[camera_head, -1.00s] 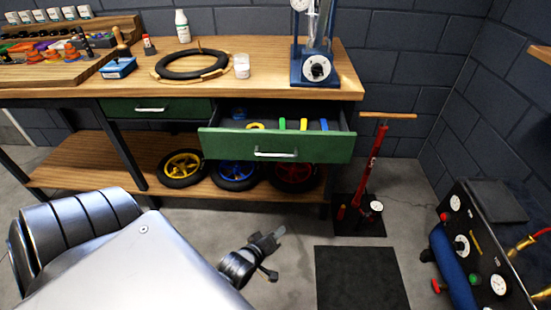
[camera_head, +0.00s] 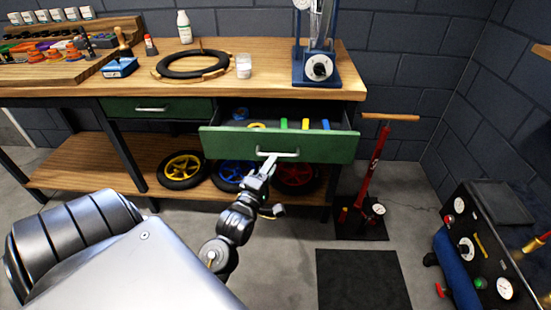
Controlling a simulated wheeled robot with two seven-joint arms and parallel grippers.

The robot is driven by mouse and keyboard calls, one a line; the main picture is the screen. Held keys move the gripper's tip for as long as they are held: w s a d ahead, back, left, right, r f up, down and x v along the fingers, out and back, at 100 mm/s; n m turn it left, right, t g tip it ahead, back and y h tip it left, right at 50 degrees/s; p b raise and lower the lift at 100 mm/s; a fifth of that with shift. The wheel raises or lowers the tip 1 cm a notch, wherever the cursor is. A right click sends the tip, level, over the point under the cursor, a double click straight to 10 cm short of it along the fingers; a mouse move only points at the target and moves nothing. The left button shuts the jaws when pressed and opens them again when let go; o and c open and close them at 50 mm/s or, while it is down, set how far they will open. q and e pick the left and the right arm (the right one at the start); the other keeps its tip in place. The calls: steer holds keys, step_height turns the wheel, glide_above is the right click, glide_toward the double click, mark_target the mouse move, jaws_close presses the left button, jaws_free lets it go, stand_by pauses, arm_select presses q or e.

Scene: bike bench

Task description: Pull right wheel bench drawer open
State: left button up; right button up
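The right green bench drawer (camera_head: 325,148) stands pulled out from under the wooden bench, with yellow, blue and green items showing inside. Its pale bar handle (camera_head: 278,154) is on the front panel. My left gripper (camera_head: 268,166) is at the handle, its fingertips at or just under the left part of the bar. The fingers are small and partly overlap the handle, so I cannot tell whether they grip it. The left green drawer (camera_head: 150,108) is shut. My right gripper is not in view.
Wheels with yellow (camera_head: 182,169), blue and red rims rest on the lower shelf under the drawers. A red floor pump (camera_head: 372,170) stands right of the bench. A black mat (camera_head: 362,280) and a gauge panel (camera_head: 480,245) are at the right.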

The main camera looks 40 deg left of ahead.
arm_select(q)
steer(key=x, duration=0.3)
steer(key=shift+w, duration=0.2)
jaws_close()
